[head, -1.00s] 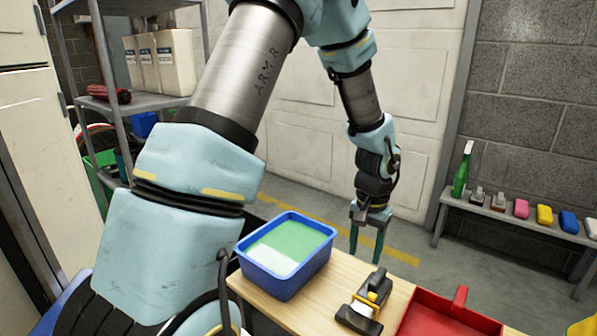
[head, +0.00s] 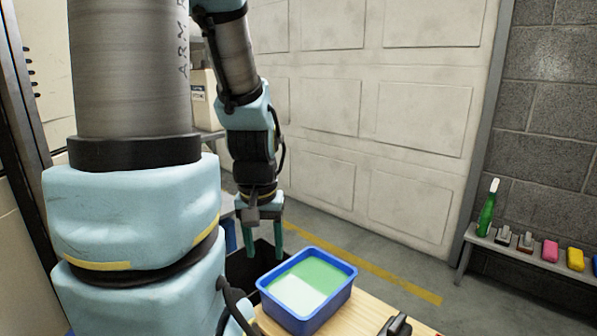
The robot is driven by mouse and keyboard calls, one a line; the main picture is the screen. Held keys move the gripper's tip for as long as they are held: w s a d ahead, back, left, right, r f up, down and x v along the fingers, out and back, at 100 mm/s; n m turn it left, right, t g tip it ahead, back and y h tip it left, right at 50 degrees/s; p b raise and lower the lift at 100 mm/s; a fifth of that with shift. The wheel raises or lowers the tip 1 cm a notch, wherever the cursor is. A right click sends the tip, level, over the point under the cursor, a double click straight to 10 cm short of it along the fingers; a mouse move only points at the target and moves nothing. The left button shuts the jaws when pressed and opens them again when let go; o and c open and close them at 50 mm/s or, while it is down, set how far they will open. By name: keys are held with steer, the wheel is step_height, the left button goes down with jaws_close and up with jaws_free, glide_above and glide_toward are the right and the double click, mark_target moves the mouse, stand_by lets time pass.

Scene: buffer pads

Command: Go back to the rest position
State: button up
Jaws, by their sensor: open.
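My gripper (head: 262,238) hangs fingers down in the head view, left of and behind the blue tub, in front of a dark open bin. Its two green fingers are apart, with nothing between them. My arm comes down from the top left and hides much of the left side.
The blue tub (head: 342,291) with green and white contents stands on the wooden table (head: 364,318). A dark bin (head: 241,267) is behind it. A bench (head: 512,249) at the right holds a green bottle (head: 487,212) and several small blocks. A panelled white door (head: 420,115) stands behind.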

step_height(320, 180, up, 24)
steer(key=p, duration=2.2)
